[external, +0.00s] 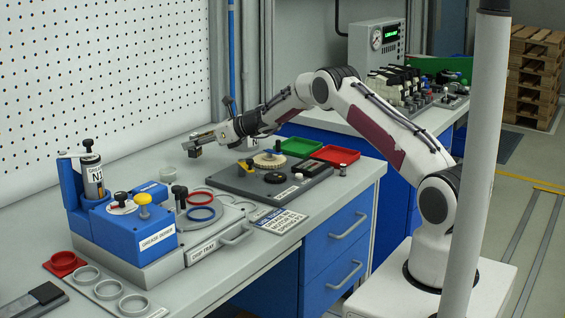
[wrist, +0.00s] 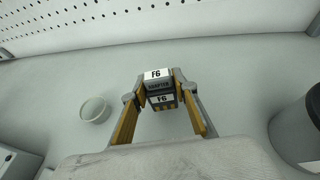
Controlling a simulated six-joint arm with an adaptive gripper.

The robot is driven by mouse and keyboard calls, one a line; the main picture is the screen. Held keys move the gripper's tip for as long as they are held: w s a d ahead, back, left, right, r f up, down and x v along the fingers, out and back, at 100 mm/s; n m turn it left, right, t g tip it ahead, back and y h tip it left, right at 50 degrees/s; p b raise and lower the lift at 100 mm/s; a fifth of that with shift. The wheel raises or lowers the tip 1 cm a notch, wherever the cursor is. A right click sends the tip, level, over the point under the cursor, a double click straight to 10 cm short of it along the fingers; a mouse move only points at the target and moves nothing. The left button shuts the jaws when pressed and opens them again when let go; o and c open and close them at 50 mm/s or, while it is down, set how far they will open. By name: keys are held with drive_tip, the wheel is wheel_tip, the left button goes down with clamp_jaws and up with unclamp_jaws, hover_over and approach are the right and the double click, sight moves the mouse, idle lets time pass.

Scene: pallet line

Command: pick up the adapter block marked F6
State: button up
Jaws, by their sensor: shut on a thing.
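The adapter block marked F6 (wrist: 159,86) is in the middle of the wrist view, with F6 labels on its top and front faces. My gripper (wrist: 160,92) is shut on it, with a yellow-lined finger on each side. In the external view my gripper (external: 204,139) is above the bench near the back wall, with the small dark block (external: 195,151) at its tip. I cannot tell from these views how far the block is from the bench top.
A small pale cup (wrist: 95,110) stands left of the block; it also shows in the external view (external: 171,175). The blue grease station (external: 140,225) and grey drip tray (external: 215,240) are at the front. A dark board with parts (external: 240,185) lies beneath my arm.

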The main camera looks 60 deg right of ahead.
sight(194, 134)
wheel_tip(194, 134, up, 8)
drive_tip(key=shift+f, duration=0.2)
idle(0.7)
